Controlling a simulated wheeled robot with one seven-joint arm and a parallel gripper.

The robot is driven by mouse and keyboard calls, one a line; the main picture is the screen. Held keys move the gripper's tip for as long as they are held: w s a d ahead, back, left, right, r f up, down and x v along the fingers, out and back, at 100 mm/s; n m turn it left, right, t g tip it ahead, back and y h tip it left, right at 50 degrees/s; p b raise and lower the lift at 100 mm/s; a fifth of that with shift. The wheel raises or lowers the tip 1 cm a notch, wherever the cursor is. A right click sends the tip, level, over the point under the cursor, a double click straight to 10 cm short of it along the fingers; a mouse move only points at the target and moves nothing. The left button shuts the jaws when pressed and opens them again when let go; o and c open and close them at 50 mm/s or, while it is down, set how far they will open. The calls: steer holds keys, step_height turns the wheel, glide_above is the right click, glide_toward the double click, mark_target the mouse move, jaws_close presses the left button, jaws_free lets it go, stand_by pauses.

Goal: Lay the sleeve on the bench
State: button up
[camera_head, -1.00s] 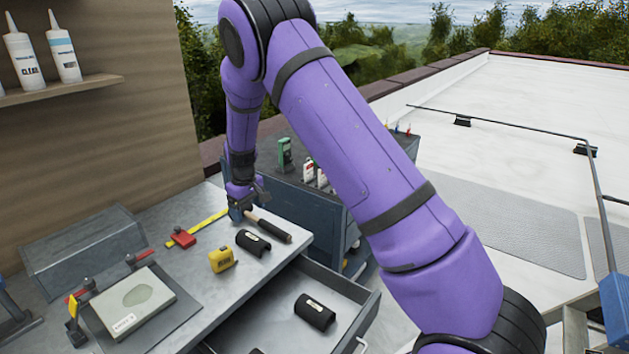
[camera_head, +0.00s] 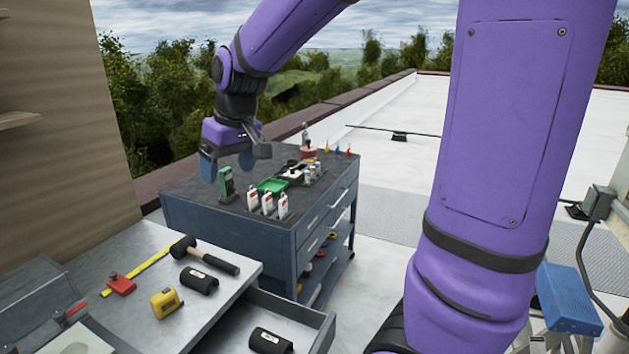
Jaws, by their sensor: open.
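A black curved sleeve (camera_head: 199,281) with a small white label lies on the grey bench (camera_head: 225,264), between a hammer and a yellow tape measure. A second, similar black sleeve (camera_head: 270,341) lies in the open drawer (camera_head: 300,338) below the bench, partly cut off by the picture's bottom edge. My gripper (camera_head: 228,163) is open and empty, with blue fingertips pointing down. It appears above the left end of the blue-grey tool cart, away from both sleeves.
The hammer (camera_head: 214,258), tape measure (camera_head: 165,302) and red-ended yellow rule (camera_head: 140,272) lie on the bench. The tool cart (camera_head: 230,225) carries a green device (camera_head: 227,186), white bottles (camera_head: 268,204) and a green tray (camera_head: 272,185). A blue step (camera_head: 568,298) stands at right.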

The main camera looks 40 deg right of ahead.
steer(key=s+d+r+m+t, duration=0.1)
steer(key=s, duration=1)
steer(key=s+d+r+t+h, duration=0.1)
steer(key=s+r, duration=0.1)
steer(key=s, duration=0.9)
steer(key=shift+r+m+t, duration=0.2)
steer(key=shift+m+t, duration=0.1)
steer(key=shift+m, duration=0.1)
steer(key=shift+w, duration=0.1)
